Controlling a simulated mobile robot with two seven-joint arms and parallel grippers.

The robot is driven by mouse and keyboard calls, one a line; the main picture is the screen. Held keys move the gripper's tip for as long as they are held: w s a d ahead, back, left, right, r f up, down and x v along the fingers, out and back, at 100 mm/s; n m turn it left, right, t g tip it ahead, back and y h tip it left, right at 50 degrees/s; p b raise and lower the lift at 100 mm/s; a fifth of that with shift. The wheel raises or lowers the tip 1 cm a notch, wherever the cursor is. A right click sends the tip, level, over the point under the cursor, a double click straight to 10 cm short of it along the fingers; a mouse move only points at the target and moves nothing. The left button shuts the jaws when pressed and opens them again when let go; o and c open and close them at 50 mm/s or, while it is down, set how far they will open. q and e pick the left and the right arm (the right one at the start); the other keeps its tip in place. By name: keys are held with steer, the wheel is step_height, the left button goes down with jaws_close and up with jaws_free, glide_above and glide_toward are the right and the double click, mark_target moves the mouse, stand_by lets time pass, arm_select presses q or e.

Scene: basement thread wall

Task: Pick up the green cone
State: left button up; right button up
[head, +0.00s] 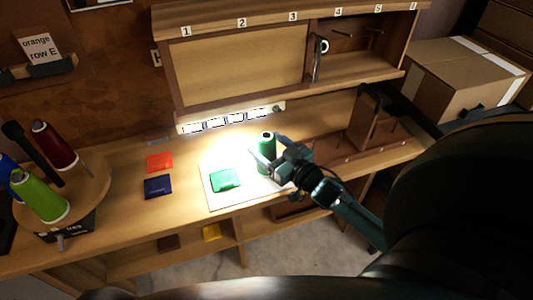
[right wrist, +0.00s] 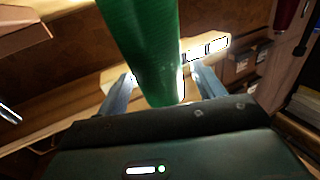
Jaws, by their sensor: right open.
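The green cone (head: 266,139) of thread stands upright on the white mat (head: 225,203) under the bright lamp in the head view. My right gripper (head: 266,163) is at the cone, its jaws open. In the right wrist view the green cone (right wrist: 150,50) rises between the two spread fingers of the right gripper (right wrist: 162,76). I cannot tell whether either finger touches it. The lower part of the cone is partly hidden by the gripper in the head view. My left gripper is in neither view.
A green square (head: 225,180) lies on the mat, with an orange one (head: 159,162) and a navy one (head: 158,187) to its left. A round stand (head: 95,187) holds a lime cone (head: 40,197), a maroon cone (head: 54,146) and a blue one. Numbered cubbies and cardboard boxes (head: 455,75) stand behind.

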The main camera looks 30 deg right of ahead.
steer(key=shift+w+a, duration=0.1)
steer(key=shift+w, duration=0.5)
steer(key=shift+c, duration=0.6)
steer(key=c, duration=1.1)
